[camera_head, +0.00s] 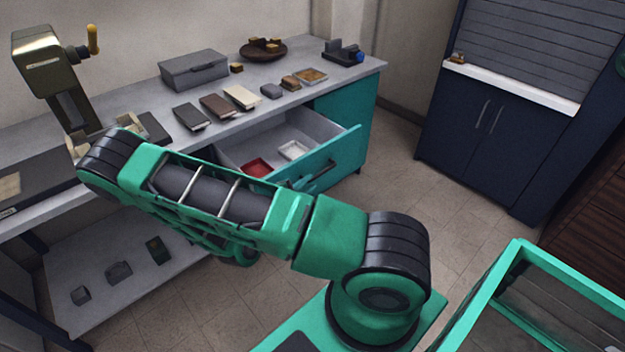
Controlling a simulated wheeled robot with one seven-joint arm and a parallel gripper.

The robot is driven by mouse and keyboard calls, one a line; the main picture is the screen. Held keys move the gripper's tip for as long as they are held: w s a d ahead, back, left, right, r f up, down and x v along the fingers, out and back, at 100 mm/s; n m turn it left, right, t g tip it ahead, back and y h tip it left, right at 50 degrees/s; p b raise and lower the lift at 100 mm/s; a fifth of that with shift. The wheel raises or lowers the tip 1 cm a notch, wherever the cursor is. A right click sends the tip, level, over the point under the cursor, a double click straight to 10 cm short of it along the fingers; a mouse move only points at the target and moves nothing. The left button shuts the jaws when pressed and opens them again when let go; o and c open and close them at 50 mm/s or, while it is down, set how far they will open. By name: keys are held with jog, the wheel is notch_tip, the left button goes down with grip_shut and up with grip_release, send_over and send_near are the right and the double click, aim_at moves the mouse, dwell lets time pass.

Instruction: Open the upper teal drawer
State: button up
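The upper teal drawer (345,158) stands pulled out from under the grey worktop, with its grey inside showing. A dark bar handle (322,174) is on its front. My arm crosses in front of the drawer's left and lower part. My gripper is hidden behind my arm, so I cannot see its fingers or whether they touch the handle.
The worktop (130,100) holds a grey box (194,69), several books, a brown bowl (263,50) and a machine with a yellow handle (93,40). A low shelf (125,260) carries small items. A navy cabinet (490,125) stands right; tiled floor between is clear.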

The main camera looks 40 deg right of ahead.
jog(key=shift+v, duration=1.55)
jog(key=s+d+r+m+g+y, duration=0.3)
jog(key=s+r+m+g+y, duration=0.4)
jog(key=s+r+m, duration=0.4)
jog(key=s+a+r+m+y, duration=0.3)
jog(key=s+r, duration=0.3)
jog(key=r, duration=0.2)
jog(key=s+a+r+m+t+y, duration=0.1)
jog(key=s+a+r+m+y, duration=0.1)
jog(key=s+a+r+y, duration=0.2)
notch_tip(320, 180, up, 4)
jog(key=s+a, duration=0.2)
jog(key=shift+s+m+t+y, duration=0.3)
jog(key=shift+s+m+y, duration=0.1)
